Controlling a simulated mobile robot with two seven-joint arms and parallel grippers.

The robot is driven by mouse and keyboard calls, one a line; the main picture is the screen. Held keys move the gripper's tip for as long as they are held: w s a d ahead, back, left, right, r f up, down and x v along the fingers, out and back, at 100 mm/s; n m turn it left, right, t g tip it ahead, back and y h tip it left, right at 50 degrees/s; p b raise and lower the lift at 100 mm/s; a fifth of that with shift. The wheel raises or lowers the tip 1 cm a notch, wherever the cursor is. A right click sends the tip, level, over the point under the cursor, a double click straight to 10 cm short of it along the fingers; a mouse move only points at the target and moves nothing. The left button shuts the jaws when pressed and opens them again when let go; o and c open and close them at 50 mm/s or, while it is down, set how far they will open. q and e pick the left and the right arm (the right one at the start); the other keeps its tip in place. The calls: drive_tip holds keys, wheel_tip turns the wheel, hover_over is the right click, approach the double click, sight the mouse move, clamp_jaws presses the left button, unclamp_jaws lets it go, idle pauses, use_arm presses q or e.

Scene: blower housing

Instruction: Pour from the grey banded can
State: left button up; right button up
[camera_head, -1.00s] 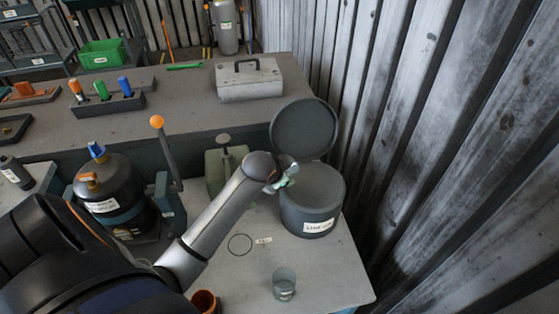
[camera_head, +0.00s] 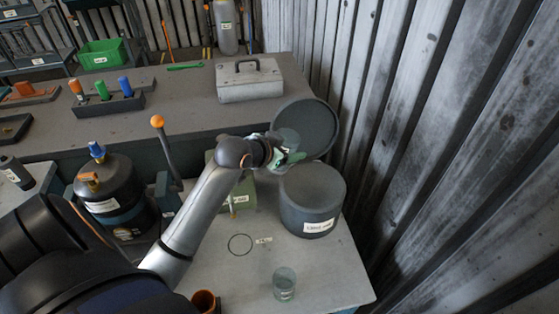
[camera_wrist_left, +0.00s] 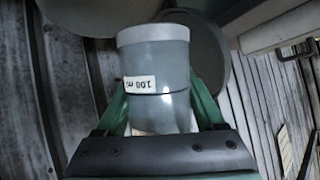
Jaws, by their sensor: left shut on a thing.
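My left gripper (camera_head: 284,157) is shut on a grey can (camera_head: 289,138) with a pale band at one end. The left wrist view shows the can (camera_wrist_left: 158,85) between the green fingers (camera_wrist_left: 160,108), with a label seen upside down. The can is in the air in front of the round lid, above the back edge of the dark drum. I cannot tell how far it is tilted, and no stream shows. A clear glass (camera_head: 284,284) stands at the table's front edge. My right gripper is not in view.
The labelled dark drum (camera_head: 312,205) stands at the back right of the table (camera_head: 265,268), its round lid (camera_head: 318,118) behind it. A green can (camera_head: 241,197) and a black canister (camera_head: 110,205) stand left. The ribbed wall is close on the right.

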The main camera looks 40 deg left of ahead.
use_arm(q)
drive_tip(key=shift+s+a, duration=0.25)
drive_tip(key=shift+a, duration=0.05)
drive_tip(key=shift+s+a+r+n+t+h+b, duration=0.15)
drive_tip(key=shift+s+a+r+t+b, duration=0.15)
drive_tip(key=shift+s+a, duration=0.25)
drive_tip(key=shift+s+a+r+n+t+h+b, duration=0.15)
drive_tip(key=shift+s+a+r+t+b, duration=0.1)
drive_tip(key=shift+s+a+t, duration=0.3)
drive_tip(key=shift+s+a+r, duration=0.35)
drive_tip(key=shift+s+a, duration=0.05)
drive_tip(key=shift+s, duration=0.3)
drive_tip(key=shift+s+a+r+n+t+h+b, duration=0.35)
drive_tip(key=shift+s+a+r+t+b, duration=0.25)
drive_tip(key=shift+s+a+b, duration=0.3)
drive_tip(key=shift+d, duration=0.15)
